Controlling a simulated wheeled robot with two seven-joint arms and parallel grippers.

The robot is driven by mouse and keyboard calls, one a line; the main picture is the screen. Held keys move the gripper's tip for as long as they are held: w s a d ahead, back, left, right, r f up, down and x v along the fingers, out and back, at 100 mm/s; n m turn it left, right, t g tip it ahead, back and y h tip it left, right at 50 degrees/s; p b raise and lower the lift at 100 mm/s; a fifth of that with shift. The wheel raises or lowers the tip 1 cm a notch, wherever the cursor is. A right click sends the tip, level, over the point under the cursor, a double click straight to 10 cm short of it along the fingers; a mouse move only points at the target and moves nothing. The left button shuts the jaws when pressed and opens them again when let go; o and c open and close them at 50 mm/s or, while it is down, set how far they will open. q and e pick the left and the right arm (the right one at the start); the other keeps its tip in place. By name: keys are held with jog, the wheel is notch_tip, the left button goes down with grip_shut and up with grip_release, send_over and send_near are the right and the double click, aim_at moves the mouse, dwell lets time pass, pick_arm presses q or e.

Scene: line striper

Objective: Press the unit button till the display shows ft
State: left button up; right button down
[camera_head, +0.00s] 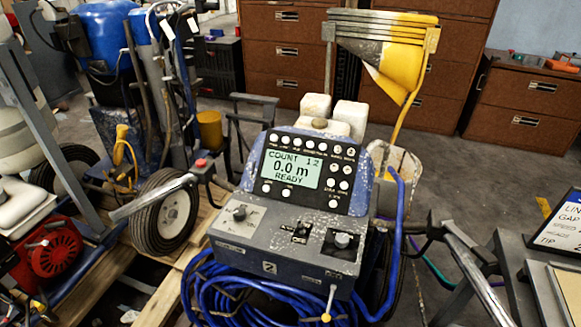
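The line striper's control panel (355,203) stands in the middle of the view, tilted toward me. Its lit green display (291,169) reads "COUNT 12", "0.0 m" and "READY", so the unit shown is m. Several round white buttons surround the display: a row above it (297,144), a group to its right (344,185) and a pair below it (285,193). Their labels are too small to read, so I cannot tell which one is the unit button. Neither of my grippers is in view, and nothing covers the panel.
A grey lower console (265,240) with knobs and a switch juts out below the panel. Handlebars extend left (150,198) and right (465,255). Blue hose (225,295) is coiled underneath. A sign (562,228) stands at right; brown cabinets (285,85) stand behind.

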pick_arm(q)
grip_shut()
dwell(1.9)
